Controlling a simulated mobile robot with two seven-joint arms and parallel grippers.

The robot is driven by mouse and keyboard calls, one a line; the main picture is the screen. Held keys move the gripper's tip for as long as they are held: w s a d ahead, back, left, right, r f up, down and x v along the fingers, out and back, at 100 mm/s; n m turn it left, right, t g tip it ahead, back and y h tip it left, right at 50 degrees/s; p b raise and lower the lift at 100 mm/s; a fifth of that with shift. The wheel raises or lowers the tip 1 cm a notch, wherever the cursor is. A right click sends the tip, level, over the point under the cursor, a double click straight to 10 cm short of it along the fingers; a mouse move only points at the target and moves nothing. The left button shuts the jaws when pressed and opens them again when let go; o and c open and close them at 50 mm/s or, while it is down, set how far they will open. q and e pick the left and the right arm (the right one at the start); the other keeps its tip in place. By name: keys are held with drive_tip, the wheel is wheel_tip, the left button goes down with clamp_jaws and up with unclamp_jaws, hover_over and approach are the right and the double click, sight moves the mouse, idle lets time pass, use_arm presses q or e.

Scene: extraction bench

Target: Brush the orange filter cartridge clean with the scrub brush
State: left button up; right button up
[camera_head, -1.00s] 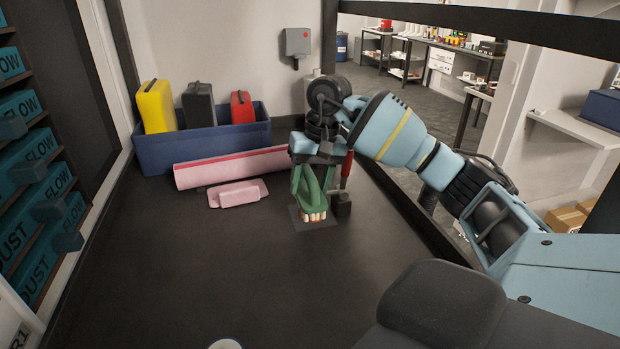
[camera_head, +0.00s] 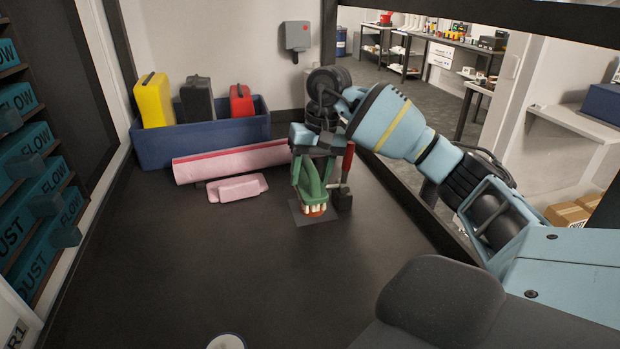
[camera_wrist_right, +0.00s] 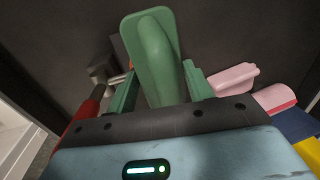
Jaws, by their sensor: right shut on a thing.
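My right gripper (camera_head: 313,180) points down and is shut on the green scrub brush (camera_head: 311,187). The brush also shows between the fingers in the right wrist view (camera_wrist_right: 153,55). Its pale bristles face down over a small dark square plate (camera_head: 300,218). Orange shows among and under the bristles, apparently the orange filter cartridge (camera_head: 315,213), mostly hidden by the brush. I cannot tell for sure whether bristles and cartridge touch. My left gripper is not in view.
A red-handled tool (camera_head: 347,163) with a grey head stands right beside the brush. Behind are a pink roll (camera_head: 230,160), a pink block (camera_head: 237,188) and a blue bin (camera_head: 160,152) holding yellow, black and red containers.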

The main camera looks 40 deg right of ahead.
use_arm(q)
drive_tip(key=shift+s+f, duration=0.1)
use_arm(e)
drive_tip(key=shift+w+d, duration=0.1)
drive_tip(key=shift+w, duration=0.05)
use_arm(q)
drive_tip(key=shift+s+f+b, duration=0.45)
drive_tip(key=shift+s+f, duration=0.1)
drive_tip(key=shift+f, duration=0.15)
use_arm(e)
drive_tip(key=shift+w+d+f, duration=0.1)
drive_tip(key=shift+w+d, duration=0.15)
drive_tip(key=shift+w, duration=0.25)
drive_tip(key=shift+w+d, duration=0.2)
drive_tip(key=shift+w, duration=0.3)
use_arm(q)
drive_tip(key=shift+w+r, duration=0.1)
use_arm(e)
drive_tip(key=shift+s, duration=0.1)
drive_tip(key=shift+s+a, duration=0.25)
drive_tip(key=shift+s, duration=0.15)
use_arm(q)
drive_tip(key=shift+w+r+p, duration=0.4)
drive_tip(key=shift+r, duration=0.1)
use_arm(e)
drive_tip(key=shift+s+a, duration=0.3)
drive_tip(key=shift+s, duration=0.3)
